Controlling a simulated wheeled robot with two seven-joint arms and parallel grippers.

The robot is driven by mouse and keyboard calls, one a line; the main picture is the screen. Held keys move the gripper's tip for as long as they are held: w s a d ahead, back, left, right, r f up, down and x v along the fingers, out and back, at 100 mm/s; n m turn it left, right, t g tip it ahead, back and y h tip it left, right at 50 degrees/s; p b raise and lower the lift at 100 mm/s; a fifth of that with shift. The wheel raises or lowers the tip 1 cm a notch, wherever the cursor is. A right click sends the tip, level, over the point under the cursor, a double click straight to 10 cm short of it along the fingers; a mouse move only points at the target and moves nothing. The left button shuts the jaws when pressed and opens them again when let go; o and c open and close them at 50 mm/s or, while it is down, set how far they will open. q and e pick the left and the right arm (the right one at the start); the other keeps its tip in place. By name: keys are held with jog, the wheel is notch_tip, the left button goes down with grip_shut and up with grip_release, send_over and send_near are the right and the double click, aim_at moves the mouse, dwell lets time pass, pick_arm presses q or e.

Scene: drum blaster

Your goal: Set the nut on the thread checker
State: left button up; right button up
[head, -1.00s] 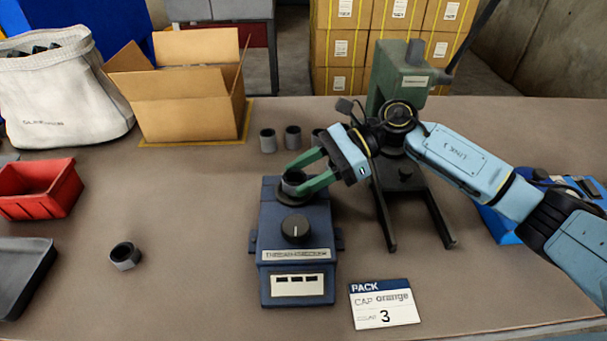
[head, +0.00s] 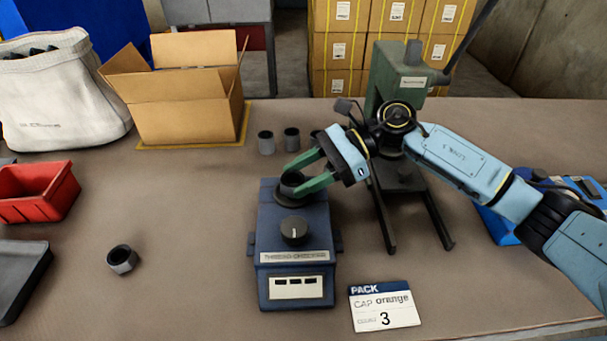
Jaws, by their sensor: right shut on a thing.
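The thread checker (head: 295,252) is a dark blue box with a black knob and a round seat at its far end. My right gripper (head: 300,184) is over that seat. Its green fingers are shut on a dark grey nut (head: 292,180), which is at the seat; I cannot tell whether it rests fully on it. Another nut (head: 122,259) lies on the table left of the checker. Two more nuts (head: 266,143) (head: 291,139) stand behind the checker. My left gripper is not in view.
A green press (head: 403,85) stands close to the right of the checker. An open cardboard box (head: 185,105), a red bin (head: 40,192) and a black tray (head: 18,275) are to the left. A pack card (head: 384,306) lies at the front. The table left of the checker is mostly clear.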

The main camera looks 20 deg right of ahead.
jog(key=shift+f+b, duration=0.7)
jog(key=o, duration=0.8)
jog(key=shift+d, duration=0.1)
jog(key=shift+b+v, duration=1.25)
jog(key=shift+v, duration=4.15)
jog(key=shift+r, duration=0.1)
